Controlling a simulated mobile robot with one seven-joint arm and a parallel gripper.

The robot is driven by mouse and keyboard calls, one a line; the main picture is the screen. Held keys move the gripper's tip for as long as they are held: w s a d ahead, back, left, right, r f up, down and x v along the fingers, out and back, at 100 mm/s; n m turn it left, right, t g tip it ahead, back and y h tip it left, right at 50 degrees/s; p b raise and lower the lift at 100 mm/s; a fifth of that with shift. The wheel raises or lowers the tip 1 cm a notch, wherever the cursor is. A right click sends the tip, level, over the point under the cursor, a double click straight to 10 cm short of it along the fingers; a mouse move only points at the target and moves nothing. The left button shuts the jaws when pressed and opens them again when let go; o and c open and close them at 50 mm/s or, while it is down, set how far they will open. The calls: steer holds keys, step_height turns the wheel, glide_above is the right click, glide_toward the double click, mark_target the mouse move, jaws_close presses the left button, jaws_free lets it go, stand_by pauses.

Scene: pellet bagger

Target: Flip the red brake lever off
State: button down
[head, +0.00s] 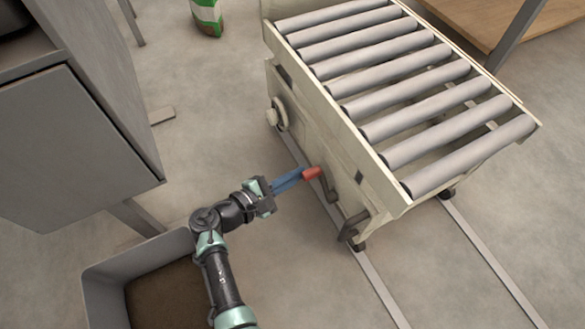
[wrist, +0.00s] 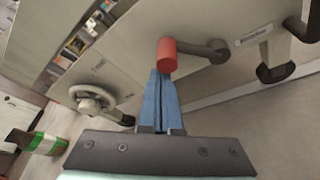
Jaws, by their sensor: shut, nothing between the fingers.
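The red grip of the brake lever (head: 312,173) sits on a dark crank arm on the near side of the roller cart. In the wrist view the red grip (wrist: 167,55) is straight ahead of the fingertips, with its dark arm running right to a pivot. My gripper (head: 298,174) has blue fingers that are shut and empty. Their tips (wrist: 160,73) are at the red grip's lower end, touching it or very close; I cannot tell which. The fingers hide none of the lever's pivot.
The roller cart (head: 357,159) stands on floor rails (head: 385,290). A handwheel (wrist: 93,101) is on its side, left of the lever. A grey bin (head: 98,291) is beside my arm, a grey cabinet (head: 80,150) at left. A green bag (head: 207,16) lies at the back.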

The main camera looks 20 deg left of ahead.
mark_target(308, 175)
steer(key=p, duration=0.1)
steer(key=s+d+r+p, duration=0.1)
steer(key=r+p, duration=0.1)
steer(key=shift+s+d+r+p, duration=0.2)
steer(key=shift+d+r+p, duration=0.05)
steer(key=shift+p, duration=0.1)
steer(key=shift+s+d, duration=0.15)
steer(key=shift+s, duration=0.05)
steer(key=shift+s+d+r+m+t+p, duration=0.3)
steer(key=shift+s+d+m+p, duration=0.15)
steer(key=shift+m, duration=0.15)
steer(key=shift+s+d+r+m+t+p, duration=0.2)
steer(key=shift+s+d+m+t+p, duration=0.1)
steer(key=shift+s+d+m+p, duration=0.25)
steer(key=shift+w, duration=0.1)
steer(key=p+v, duration=0.4)
steer(key=v, duration=0.9)
steer(key=shift+p, duration=0.3)
steer(key=shift+d, duration=0.1)
